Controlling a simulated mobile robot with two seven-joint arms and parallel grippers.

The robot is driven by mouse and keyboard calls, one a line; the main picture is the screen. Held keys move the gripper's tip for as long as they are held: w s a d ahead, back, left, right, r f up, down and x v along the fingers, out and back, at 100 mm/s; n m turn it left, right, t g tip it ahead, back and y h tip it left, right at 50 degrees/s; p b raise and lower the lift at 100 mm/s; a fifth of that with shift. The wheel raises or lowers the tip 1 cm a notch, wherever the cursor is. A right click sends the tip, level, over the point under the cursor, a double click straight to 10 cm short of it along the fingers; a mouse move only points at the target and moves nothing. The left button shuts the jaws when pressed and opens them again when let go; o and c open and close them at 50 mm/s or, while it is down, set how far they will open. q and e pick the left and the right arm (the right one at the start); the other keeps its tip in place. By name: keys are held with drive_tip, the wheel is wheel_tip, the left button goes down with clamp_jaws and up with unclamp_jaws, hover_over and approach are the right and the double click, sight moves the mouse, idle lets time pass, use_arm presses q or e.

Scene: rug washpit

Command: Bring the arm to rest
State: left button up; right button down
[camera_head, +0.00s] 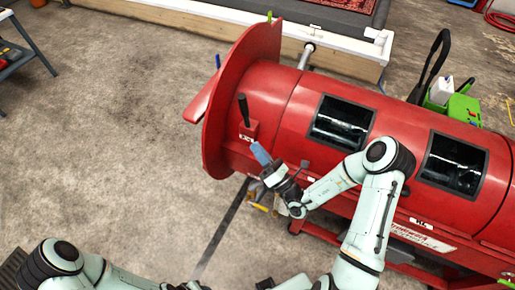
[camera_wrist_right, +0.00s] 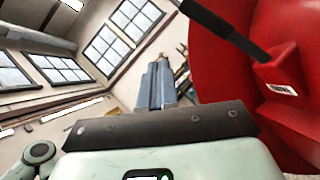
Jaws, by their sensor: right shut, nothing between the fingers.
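My right gripper (camera_head: 260,154) is at the left part of the red machine's drum (camera_head: 285,95), with its blue-grey fingers together and nothing between them. In the right wrist view the same shut fingers (camera_wrist_right: 157,82) point away from the camera and hold nothing. A black lever handle (camera_head: 244,110) stands on a small red box just beyond the fingertips; it also shows in the right wrist view (camera_wrist_right: 225,28), apart from the fingers. My left arm lies along the bottom left of the head view, and I cannot make out its gripper there.
The drum has two dark window openings (camera_head: 341,122) and a large round red end flange (camera_head: 223,100). A white-edged platform with a rug (camera_head: 366,12) lies behind it. A green and white item (camera_head: 455,105) stands behind the drum's right. The concrete floor (camera_head: 110,120) at left is clear.

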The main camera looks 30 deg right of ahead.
drive_tip(key=s+a+f+n+g+y, duration=0.4)
drive_tip(key=s+a+n+g+y, duration=0.15)
drive_tip(key=a+g, duration=0.2)
drive_tip(key=s+a+f+n+g+y, duration=0.4)
drive_tip(key=a+n+g+y, duration=0.15)
drive_tip(key=a+n, duration=0.2)
drive_tip(key=s+a+f+n+g+h, duration=0.2)
drive_tip(key=s+a+f+n+g, duration=0.2)
drive_tip(key=s+f+n+g, duration=0.4)
drive_tip(key=s+d+f+n+g+h, duration=0.55)
drive_tip(key=s+f+n+h, duration=0.3)
drive_tip(key=s+f, duration=0.3)
drive_tip(key=w+d+f+n+t+h, duration=0.3)
drive_tip(key=d+f+n, duration=0.1)
drive_tip(key=n, duration=0.3)
drive_tip(key=shift+w+d+f+n, duration=0.2)
drive_tip(key=shift+d+f+n, duration=0.15)
